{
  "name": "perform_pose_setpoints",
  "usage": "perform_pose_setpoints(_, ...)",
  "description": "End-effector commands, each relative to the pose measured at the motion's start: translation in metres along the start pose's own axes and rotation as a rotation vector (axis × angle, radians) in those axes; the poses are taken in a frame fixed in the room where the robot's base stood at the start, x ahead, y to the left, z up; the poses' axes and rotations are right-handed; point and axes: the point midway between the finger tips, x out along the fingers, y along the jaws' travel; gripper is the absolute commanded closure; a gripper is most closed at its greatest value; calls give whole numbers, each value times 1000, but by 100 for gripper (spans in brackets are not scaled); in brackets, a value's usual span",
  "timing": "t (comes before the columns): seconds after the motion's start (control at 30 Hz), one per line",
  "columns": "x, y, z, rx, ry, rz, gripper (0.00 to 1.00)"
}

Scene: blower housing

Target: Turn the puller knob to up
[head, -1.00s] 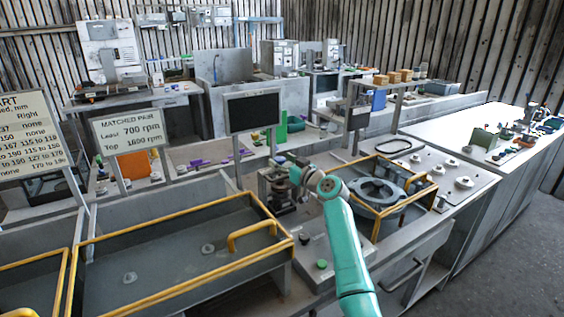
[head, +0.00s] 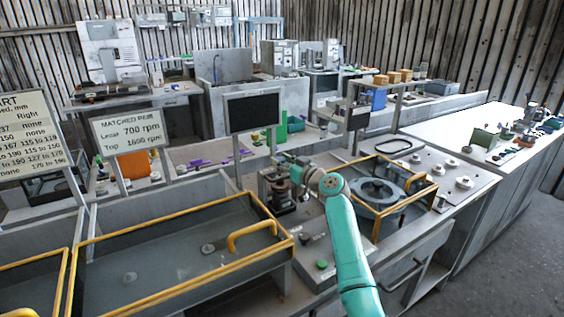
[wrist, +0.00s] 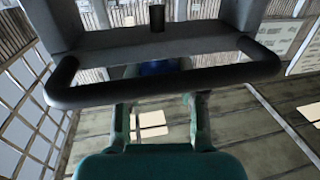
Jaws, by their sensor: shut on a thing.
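The puller (head: 283,203) is a dark upright unit on the bench, between the yellow-railed tray and the round housing. My gripper (head: 275,178) is at its top, at the end of my teal arm, and is shut on the puller knob. The knob is mostly hidden, so its setting cannot be read. In the wrist view, my two dark green fingers (wrist: 160,104) reach up to a dark rounded bar (wrist: 160,92). A short black peg (wrist: 157,18) stands above the bar, and a blue patch shows behind it.
A yellow-railed tray (head: 180,218) lies left of the puller. A round grey housing (head: 377,193) in a yellow frame lies right. A green button (head: 322,264) is on the front panel. A dark screen (head: 253,111) stands behind. The floor at right is clear.

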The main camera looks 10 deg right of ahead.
Motion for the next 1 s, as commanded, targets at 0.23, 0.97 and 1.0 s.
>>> perform_pose_setpoints(0.23,0,4,-1,2,-1,-131,95)
perform_pose_setpoints(0.97,1,6,0,1,-2,-411,95)
perform_pose_setpoints(1.0,1,5,0,1,-2,-421,95)
